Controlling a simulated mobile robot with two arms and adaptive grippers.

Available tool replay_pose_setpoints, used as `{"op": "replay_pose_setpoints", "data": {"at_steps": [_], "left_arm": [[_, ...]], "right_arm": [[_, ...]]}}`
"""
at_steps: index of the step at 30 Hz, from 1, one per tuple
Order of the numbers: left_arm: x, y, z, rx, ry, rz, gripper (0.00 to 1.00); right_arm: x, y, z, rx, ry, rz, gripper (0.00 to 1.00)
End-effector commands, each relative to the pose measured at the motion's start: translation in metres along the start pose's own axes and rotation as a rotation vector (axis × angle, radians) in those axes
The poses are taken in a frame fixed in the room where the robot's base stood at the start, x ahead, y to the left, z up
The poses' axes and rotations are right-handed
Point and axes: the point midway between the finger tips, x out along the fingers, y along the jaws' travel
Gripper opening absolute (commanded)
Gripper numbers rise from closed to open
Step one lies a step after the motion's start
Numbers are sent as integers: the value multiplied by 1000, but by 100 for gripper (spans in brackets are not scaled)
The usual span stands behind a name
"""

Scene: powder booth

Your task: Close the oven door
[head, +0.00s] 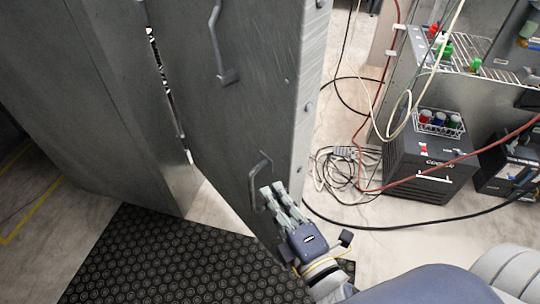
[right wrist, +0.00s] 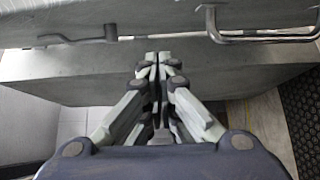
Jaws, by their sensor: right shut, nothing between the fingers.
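The oven door (head: 240,115) is a tall grey metal panel standing open at an angle in the middle of the head view. It has an upper handle (head: 216,45) and a lower bar handle (head: 255,183). My right gripper (head: 272,190) is shut and empty, with its fingertips close beside the lower handle; I cannot tell whether they touch it or the door. In the right wrist view the closed fingertips (right wrist: 158,60) point at a grey metal surface, with a bar handle (right wrist: 265,39) ahead to the right. My left gripper is out of view.
Another grey metal panel (head: 90,110) stands left of the door, with a narrow gap between. A black studded mat (head: 160,260) lies below. To the right are a dark powder unit (head: 430,165), hoses and coiled cables (head: 340,165) on the floor.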

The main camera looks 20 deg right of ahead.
Motion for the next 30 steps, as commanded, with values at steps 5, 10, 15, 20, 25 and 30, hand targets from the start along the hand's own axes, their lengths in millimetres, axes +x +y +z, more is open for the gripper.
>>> {"op": "replay_pose_setpoints", "data": {"at_steps": [5,10,15,20,25,30], "left_arm": [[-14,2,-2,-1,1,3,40],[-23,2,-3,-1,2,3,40],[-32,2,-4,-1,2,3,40],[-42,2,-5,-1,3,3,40],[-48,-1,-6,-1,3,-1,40],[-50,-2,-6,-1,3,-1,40]], "right_arm": [[24,4,0,1,1,3,0],[49,4,0,1,1,2,0],[76,4,0,1,0,2,0],[92,3,11,-3,-1,-2,0],[96,2,32,-1,0,-1,0],[98,0,38,3,0,-1,0]]}}
